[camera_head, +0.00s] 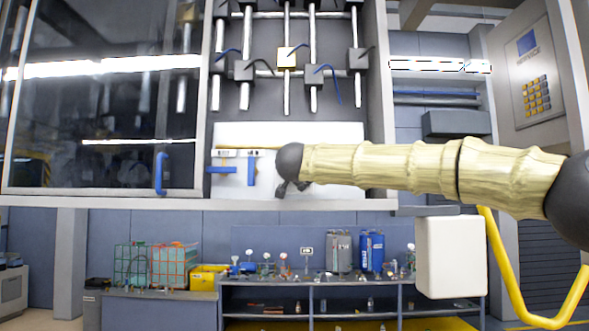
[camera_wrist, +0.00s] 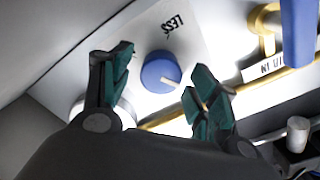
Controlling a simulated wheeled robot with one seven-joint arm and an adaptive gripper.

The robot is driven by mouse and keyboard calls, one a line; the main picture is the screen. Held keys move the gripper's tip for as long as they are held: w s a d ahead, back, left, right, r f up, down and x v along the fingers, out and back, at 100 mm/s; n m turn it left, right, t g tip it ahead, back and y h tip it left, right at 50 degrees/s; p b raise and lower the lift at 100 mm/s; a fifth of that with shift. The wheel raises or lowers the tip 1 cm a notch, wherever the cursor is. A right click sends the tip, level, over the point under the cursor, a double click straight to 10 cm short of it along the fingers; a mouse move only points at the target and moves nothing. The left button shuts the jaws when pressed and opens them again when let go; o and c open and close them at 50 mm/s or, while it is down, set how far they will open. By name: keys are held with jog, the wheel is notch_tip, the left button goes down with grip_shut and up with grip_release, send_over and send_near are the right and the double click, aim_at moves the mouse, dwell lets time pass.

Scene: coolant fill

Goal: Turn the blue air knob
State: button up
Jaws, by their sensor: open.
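The blue air knob (camera_wrist: 160,73) is round with a pale pointer line and sits on a white panel (camera_head: 340,134). The word "LESS" is printed beside it in the wrist view. My gripper (camera_wrist: 163,66) is open, with one green-padded finger on either side of the knob in that view. I cannot tell whether either finger touches it. In the head view my gripper (camera_head: 291,188) is in front of the panel, and the knob is hidden behind it.
Blue lever handles (camera_head: 251,171) sit left of my gripper on the panel, by a labelled strip and yellow pipe. One blue handle (camera_wrist: 298,32) shows close by at the upper right of the wrist view. A shelf bench (camera_head: 350,284) with bottles stands below.

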jog(key=shift+w+r, duration=0.15)
jog(key=shift+w, duration=0.25)
jog(key=shift+w+f, duration=0.3)
jog(key=shift+w, duration=0.3)
jog(key=shift+s+r, duration=0.2)
jog(key=shift+s, duration=0.1)
jog(key=shift+c, duration=1)
jog(key=c, duration=0.8)
jog(key=shift+m, duration=0.3)
